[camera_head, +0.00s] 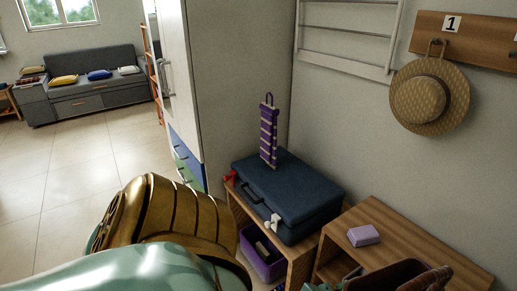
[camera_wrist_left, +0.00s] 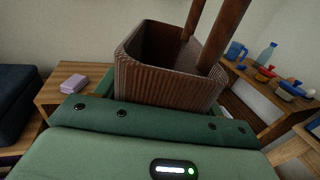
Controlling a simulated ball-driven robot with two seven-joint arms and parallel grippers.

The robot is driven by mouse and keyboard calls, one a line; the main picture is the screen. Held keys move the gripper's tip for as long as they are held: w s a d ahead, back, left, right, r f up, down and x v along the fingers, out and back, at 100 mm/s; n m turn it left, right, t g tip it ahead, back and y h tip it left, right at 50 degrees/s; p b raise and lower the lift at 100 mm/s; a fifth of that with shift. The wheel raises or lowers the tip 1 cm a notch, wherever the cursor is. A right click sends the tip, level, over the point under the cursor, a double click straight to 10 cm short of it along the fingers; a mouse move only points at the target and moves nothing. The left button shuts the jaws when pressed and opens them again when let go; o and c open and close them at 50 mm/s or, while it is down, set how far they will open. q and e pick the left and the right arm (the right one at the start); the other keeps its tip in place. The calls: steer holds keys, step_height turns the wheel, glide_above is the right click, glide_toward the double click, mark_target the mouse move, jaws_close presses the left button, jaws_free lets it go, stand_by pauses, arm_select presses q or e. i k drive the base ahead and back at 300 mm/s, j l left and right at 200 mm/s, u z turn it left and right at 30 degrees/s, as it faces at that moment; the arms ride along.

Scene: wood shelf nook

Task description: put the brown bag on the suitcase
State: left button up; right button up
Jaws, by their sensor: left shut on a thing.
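The brown bag (camera_wrist_left: 165,75) is an open-topped ribbed basket with tall dark handles, upright in front of my left gripper (camera_wrist_left: 168,103) in the left wrist view. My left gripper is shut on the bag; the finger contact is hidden. In the head view part of the bag (camera_head: 405,277) shows at the bottom right edge, above the right-hand wooden shelf. The dark blue suitcase (camera_head: 300,195) lies flat on the wooden shelf to the left of the bag. Its edge also shows in the left wrist view (camera_wrist_left: 14,95). My right gripper is not in view.
A purple slatted item (camera_head: 268,135) stands at the suitcase's back left. A lilac block (camera_head: 363,236) lies on the right-hand shelf (camera_head: 400,240). A purple bin (camera_head: 262,256) sits below the suitcase. A straw hat (camera_head: 430,95) hangs on the wall. The suitcase's right part is clear.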

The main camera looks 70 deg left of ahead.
mark_target(296, 189)
steer(key=i+j+u, duration=0.1)
steer(key=i+u, duration=0.15)
steer(key=u, duration=0.2)
steer(key=i+u, duration=0.2)
steer(key=u, duration=0.2)
steer(key=i+u, duration=0.25)
steer(key=u, duration=0.2)
steer(key=i+l, duration=0.15)
